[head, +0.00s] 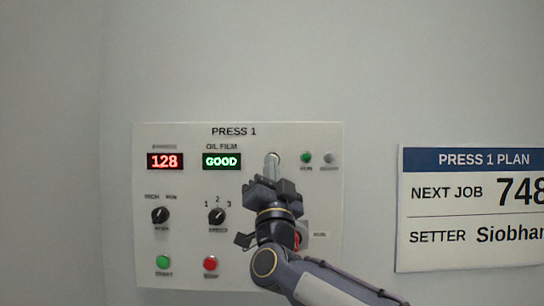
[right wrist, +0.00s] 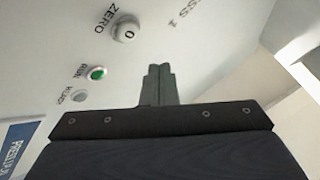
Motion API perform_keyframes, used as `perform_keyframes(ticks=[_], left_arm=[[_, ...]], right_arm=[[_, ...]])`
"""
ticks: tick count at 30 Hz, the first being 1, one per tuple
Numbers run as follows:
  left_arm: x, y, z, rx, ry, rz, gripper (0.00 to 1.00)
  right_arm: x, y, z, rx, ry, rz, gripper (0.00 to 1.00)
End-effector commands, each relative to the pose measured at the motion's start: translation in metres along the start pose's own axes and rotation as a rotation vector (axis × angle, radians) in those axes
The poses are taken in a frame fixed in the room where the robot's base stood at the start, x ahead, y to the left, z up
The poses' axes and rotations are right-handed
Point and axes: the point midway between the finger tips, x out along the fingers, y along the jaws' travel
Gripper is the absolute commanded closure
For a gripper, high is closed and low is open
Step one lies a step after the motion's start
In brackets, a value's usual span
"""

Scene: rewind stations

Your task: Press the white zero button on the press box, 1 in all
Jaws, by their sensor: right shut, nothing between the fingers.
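The press box (head: 180,135) is a pale panel headed PRESS 1 on the wall. The right wrist view shows the round button (right wrist: 125,29) clearly, marked 0, beside the word ZERO. My right gripper (head: 270,164) is shut and empty, its fingers pointing at the panel. In the right wrist view its fingertips (right wrist: 160,70) appear below and to the right of the button, apart from it in the picture. My left gripper is not in view.
The box has a red display (head: 165,161) reading 128 and a green display (head: 221,161) reading GOOD. A green lamp (head: 306,158) is close right of the zero button. Below are two black knobs, a green button (head: 163,262) and a red button (head: 210,264). A plan sign (head: 470,250) hangs right.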

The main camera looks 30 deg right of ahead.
Motion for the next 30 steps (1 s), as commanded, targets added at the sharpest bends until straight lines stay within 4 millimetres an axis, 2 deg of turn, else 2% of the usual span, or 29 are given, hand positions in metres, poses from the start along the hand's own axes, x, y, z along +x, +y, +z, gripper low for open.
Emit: perform_keyframes(ticks=[1,9,30], left_arm=[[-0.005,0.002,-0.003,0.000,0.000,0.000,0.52],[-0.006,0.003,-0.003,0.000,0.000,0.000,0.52],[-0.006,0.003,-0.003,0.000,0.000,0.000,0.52]], right_arm=[[0.007,0.004,0.003,-0.001,-0.001,0.003,1.00],[0.022,0.016,0.016,0.001,-0.001,0.000,1.00],[0.025,0.018,0.018,0.001,0.000,0.000,1.00]])
